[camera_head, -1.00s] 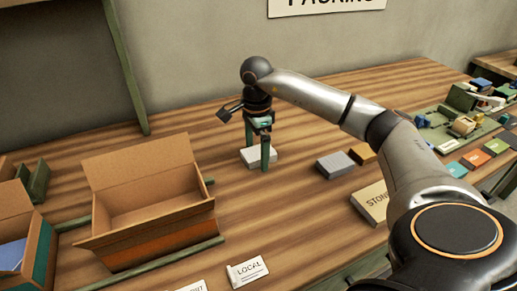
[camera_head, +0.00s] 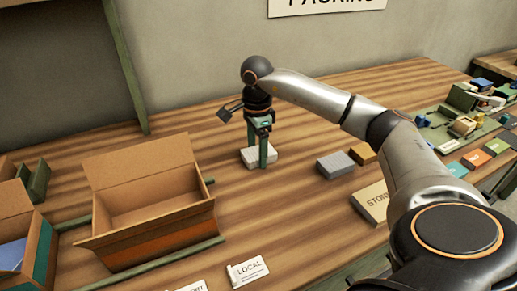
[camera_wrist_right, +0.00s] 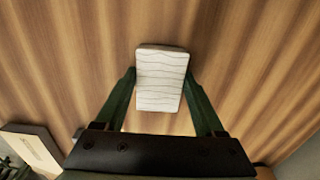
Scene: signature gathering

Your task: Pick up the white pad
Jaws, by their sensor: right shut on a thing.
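The white pad (camera_head: 259,155) lies flat on the wooden table, to the right of the open cardboard box. My right gripper (camera_head: 257,156) points straight down over it, and its green fingers are shut on the pad. In the right wrist view the pad (camera_wrist_right: 161,80) shows wavy lines on its top, and the fingers of my right gripper (camera_wrist_right: 160,92) touch its two sides. The pad appears to rest on the table still. My left gripper is not in view.
An open cardboard box (camera_head: 150,226) stands at left between green rails. A grey pad (camera_head: 335,165), a yellow block (camera_head: 362,154) and a "STONE" box (camera_head: 371,204) lie to the right. A "LOCAL" card (camera_head: 247,272) lies at the front. The table behind the pad is clear.

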